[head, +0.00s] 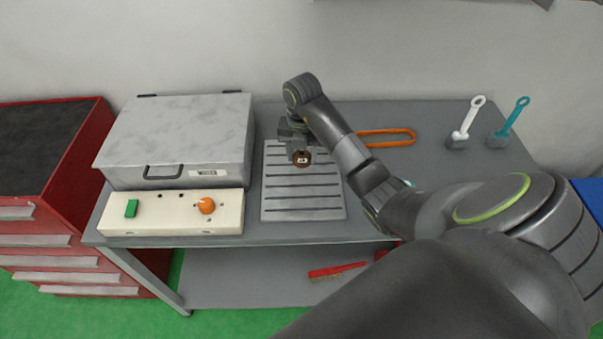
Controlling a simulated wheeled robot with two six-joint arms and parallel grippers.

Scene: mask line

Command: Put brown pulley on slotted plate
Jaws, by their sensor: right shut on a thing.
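The slotted plate (302,203) is a light grey slab with dark parallel slots, lying flat on the grey table. The brown pulley (302,158) is a small brown disc with a pale centre, over the back part of the plate. My right gripper (300,147) reaches down from above and is shut on the brown pulley. The gripper hides the back edge of the plate and part of the pulley. I cannot tell whether the pulley touches the plate. My left gripper is not in view.
Left of the plate stand a grey lidded box (180,130) and a cream control panel (165,222) with an orange knob. A red brush (337,271) is on the lower shelf.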

